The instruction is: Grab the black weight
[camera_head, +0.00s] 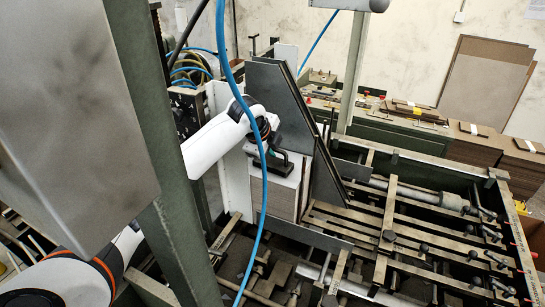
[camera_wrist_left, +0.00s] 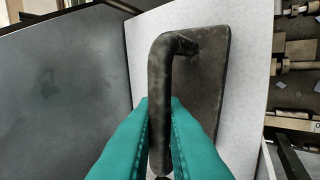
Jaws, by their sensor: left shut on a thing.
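The black weight (camera_head: 270,166) rests on top of the pale greyboard stack (camera_head: 284,190) in the head view. In the left wrist view the weight (camera_wrist_left: 212,80) is a dark flat plate with a bent bar handle, over a light grey sheet. My left gripper (camera_head: 266,150) reaches in from the left above the stack. Its teal fingers (camera_wrist_left: 159,125) lie on both sides of the handle and are shut on it. My right gripper does not show.
A tall dark metal plate (camera_head: 290,100) stands close beside the stack. A blue hose (camera_head: 264,190) hangs in front of it. Metal rails and rods (camera_head: 400,225) fill the feeder bed at the right. Brown board stacks (camera_head: 472,148) stand at the far right.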

